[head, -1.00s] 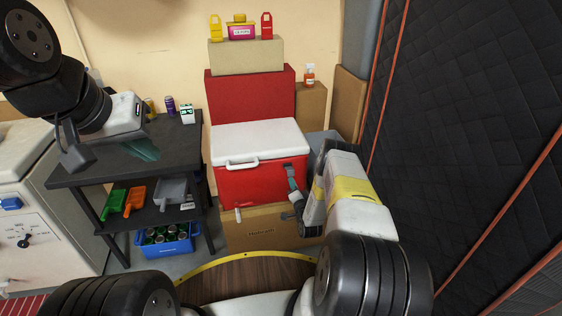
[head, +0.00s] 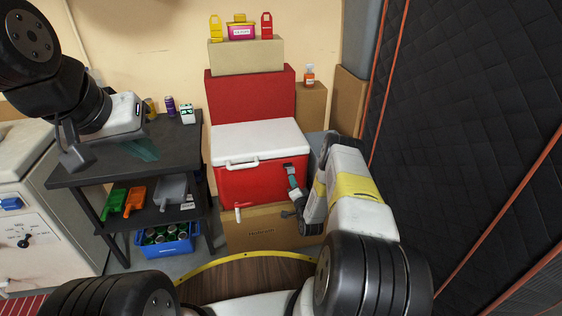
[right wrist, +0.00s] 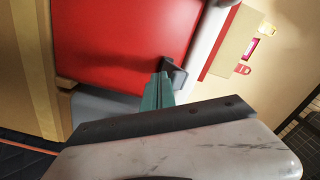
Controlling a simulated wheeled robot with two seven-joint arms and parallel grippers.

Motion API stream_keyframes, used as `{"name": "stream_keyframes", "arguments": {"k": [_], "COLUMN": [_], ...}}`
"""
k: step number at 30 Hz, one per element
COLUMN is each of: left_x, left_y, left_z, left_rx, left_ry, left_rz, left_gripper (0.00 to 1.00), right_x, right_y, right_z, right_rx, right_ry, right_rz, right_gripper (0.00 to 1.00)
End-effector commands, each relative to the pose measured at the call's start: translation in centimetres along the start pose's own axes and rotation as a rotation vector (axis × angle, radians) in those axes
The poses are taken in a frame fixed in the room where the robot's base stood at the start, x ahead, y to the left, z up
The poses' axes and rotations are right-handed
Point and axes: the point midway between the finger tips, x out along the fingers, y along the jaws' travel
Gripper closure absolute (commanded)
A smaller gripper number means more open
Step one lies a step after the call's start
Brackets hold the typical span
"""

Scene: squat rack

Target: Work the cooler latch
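The red cooler (head: 237,187) has a white lid (head: 258,138), which is down, and a white handle on its front. The dark latch (head: 289,166) sits at the upper right of the cooler's front, partly hidden by my gripper; it also shows in the right wrist view (right wrist: 175,73). My right gripper (head: 289,167) has its teal fingers together, with the tips right beside the latch; I cannot tell whether they touch it. My left gripper (head: 143,150) hangs over the dark shelf at the left, away from the cooler; its finger gap is not clear.
The cooler stands on a cardboard box (head: 262,232). A red box (head: 250,93) is behind it. A dark shelf unit (head: 90,170) with scoops and a blue crate (head: 168,252) is to the left. A black quilted wall (head: 470,130) bounds the right side.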

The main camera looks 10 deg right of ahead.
Motion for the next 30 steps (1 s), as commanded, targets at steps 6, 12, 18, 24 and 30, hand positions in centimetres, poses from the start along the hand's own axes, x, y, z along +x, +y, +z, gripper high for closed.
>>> {"name": "stream_keyframes", "arguments": {"k": [6, 12, 18, 24, 30], "left_x": [0.0, 0.0, 0.0, 0.0, 0.0], "left_y": [0.0, 0.0, 0.0, 0.0, 0.0], "left_z": [0.0, 0.0, 0.0, 0.0, 0.0], "left_rx": [0.0, 0.0, 0.0, 0.0, 0.0], "left_ry": [0.0, 0.0, 0.0, 0.0, 0.0], "left_rz": [0.0, 0.0, 0.0, 0.0, 0.0], "left_gripper": [1.0, 1.0, 1.0, 1.0, 1.0], "right_x": [0.0, 0.0, 0.0, 0.0, 0.1], "right_y": [-0.1, -0.7, -1.3, -1.3, -1.4], "right_z": [-0.1, -0.4, -0.7, -0.7, -0.8], "right_rx": [0.0, 0.0, 0.0, 0.0, 0.0], "right_ry": [0.0, 0.001, 0.0, 0.0, 0.0], "right_rz": [0.0, 0.0, 0.0, 0.0, 0.0], "right_gripper": [1.0, 1.0, 1.0, 1.0, 1.0]}}
